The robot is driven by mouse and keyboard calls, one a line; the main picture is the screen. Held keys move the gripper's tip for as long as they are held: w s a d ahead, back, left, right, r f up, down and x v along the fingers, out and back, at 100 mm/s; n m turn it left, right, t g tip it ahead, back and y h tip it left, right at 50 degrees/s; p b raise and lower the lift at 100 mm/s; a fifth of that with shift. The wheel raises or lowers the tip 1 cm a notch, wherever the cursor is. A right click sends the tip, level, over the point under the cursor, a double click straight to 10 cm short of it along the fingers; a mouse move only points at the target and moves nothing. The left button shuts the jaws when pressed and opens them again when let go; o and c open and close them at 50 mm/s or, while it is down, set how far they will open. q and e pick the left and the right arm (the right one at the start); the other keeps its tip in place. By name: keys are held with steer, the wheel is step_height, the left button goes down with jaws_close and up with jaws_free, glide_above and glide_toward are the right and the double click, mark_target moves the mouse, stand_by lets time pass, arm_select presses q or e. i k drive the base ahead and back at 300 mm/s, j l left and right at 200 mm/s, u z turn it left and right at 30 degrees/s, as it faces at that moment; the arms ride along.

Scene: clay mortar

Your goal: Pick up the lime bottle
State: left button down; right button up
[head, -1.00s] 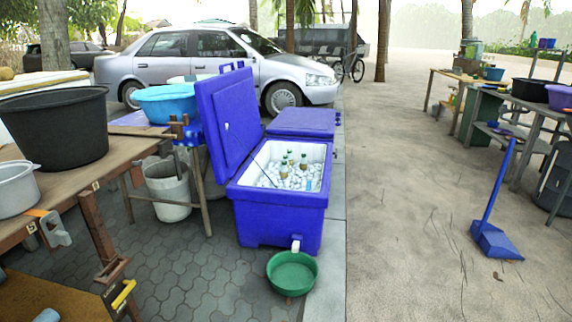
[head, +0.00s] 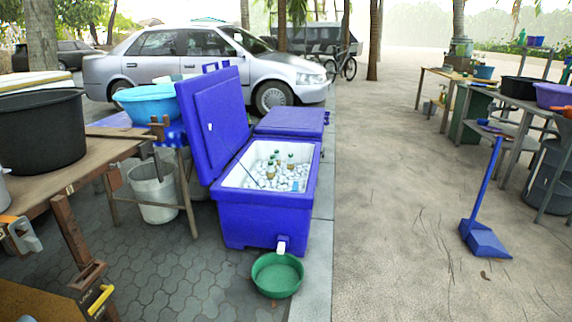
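A blue cooler box (head: 262,220) stands open on the paving near the middle of the head view, its lid raised at the left. Its white inside is filled with ice. Several bottles with green tops stand in the ice, among them a brownish one (head: 270,170) and one farther right (head: 291,161). They are too small to tell which is the lime bottle. A small light blue thing (head: 295,185) lies near the front right of the ice. Neither of my grippers is in view.
A green basin (head: 277,276) sits on the ground under the cooler's white spout. A wooden table with a black tub (head: 42,135) is at the left; a white bucket (head: 153,190) stands beyond it. A blue dustpan (head: 484,240) stands right. The sandy ground between is clear.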

mark_target(278, 158)
steer(key=i+l+z, duration=0.35)
steer(key=i+l, duration=0.4)
steer(key=i+l+z, duration=0.35)
steer(key=i+l, duration=0.4)
steer(key=i+u, duration=0.1)
steer(key=i, duration=0.45)
steer(key=i+l+u, duration=0.1)
steer(key=i, duration=0.4)
steer(key=i+l+u, duration=0.1)
steer(key=i, duration=0.4)
steer(key=i+l+u, duration=0.1)
steer(key=i, duration=0.45)
steer(key=i+l+u, duration=0.1)
steer(key=i+u, duration=0.25)
steer(key=u, duration=0.15)
steer(key=i+l+u, duration=0.25)
steer(key=u, duration=0.2)
steer(key=i+l+u, duration=0.35)
steer(key=u, duration=0.15)
steer(key=i+l+u, duration=0.25)
steer(key=l+u, duration=0.2)
steer(key=i+l+u, duration=0.15)
steer(key=l+u, duration=0.35)
